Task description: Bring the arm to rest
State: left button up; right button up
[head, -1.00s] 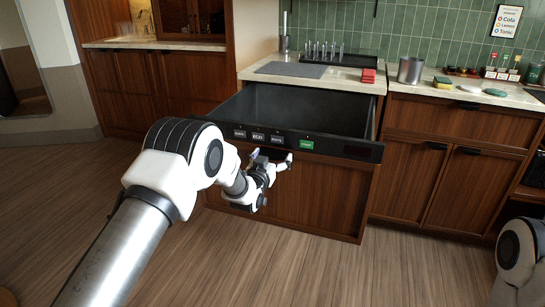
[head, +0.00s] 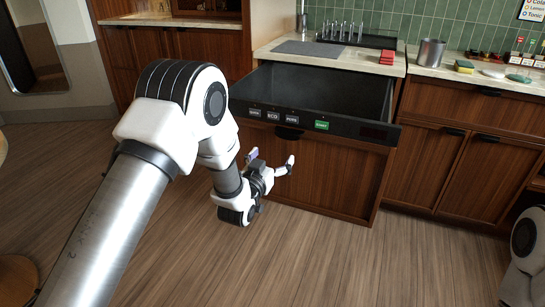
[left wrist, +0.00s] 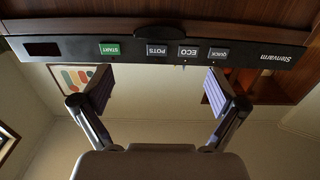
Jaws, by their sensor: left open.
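My left gripper (head: 272,163) is in front of the open drawer-like appliance (head: 330,127), below its black front edge. In the left wrist view its two fingers (left wrist: 158,92) are spread wide with nothing between them. That view is upside down and shows the appliance's button strip (left wrist: 160,50) past the fingertips, with START, POTS, ECO and QUICK labels. The fingers appear apart from the strip. My right gripper is not in view; only a white piece of my right arm (head: 525,240) shows at the lower right edge.
The dark drawer (head: 320,90) stands pulled out under the counter. On the counter are a grey mat (head: 303,48), a red block (head: 387,57), a metal cup (head: 431,52) and a sponge (head: 463,66). The wooden floor (head: 300,260) in front is clear.

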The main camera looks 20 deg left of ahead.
pick_arm(q)
jog(key=shift+f, duration=0.1)
jog(key=s+a+f+g, duration=0.1)
jog(key=s+f+g, duration=1)
jog(key=s+f, duration=1.65)
jog(key=s+f+g, duration=0.3)
jog(key=s+g, duration=0.4)
jog(key=s, duration=1)
notch_tip(320, 180, up, 15)
jog(key=p, duration=1.5)
jog(key=shift+r+n+y, duration=0.15)
jog(key=shift+n+y, duration=0.15)
jog(key=shift+n, duration=0.1)
jog(key=shift+p, duration=0.3)
jog(key=shift+c, duration=0.3)
